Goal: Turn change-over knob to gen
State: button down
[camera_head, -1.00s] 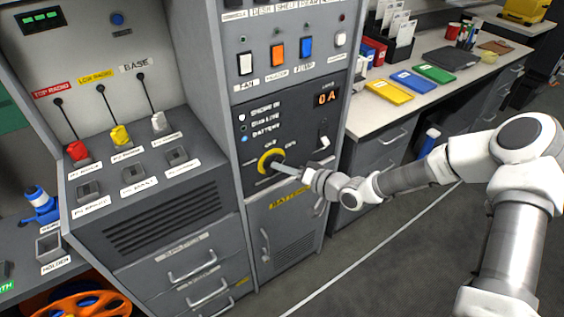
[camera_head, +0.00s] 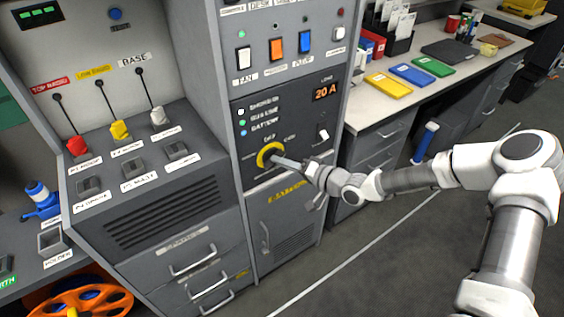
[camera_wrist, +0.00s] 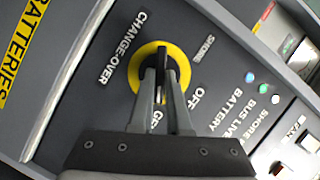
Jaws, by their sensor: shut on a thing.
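The change-over knob (camera_wrist: 160,52) is a black bar handle on a round yellow plate (camera_wrist: 140,68); the plate also shows in the head view (camera_head: 262,154). My gripper (camera_wrist: 160,84) is shut on the bar, one finger on each side. In the wrist view the bar lies nearly along the picture's vertical, its lower end toward the GEN label (camera_wrist: 157,121), which the fingers partly cover. The SHORE label (camera_wrist: 205,47) and OFF label (camera_wrist: 195,101) are to the right. In the head view the load display (camera_head: 326,91) reads 20 A.
Indicator lamps (camera_head: 241,123) sit above the knob, and a small white switch (camera_head: 323,134) to its right. Coloured rocker switches (camera_head: 276,49) are higher up. A battery cabinet door (camera_head: 285,225) is below. The floor (camera_head: 390,255) to the right is largely open.

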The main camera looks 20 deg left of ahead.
jog(key=c, duration=0.9)
grip_release()
jog(key=p+v, duration=0.2)
jog(key=v, duration=1.5)
jog(key=shift+d, duration=0.15)
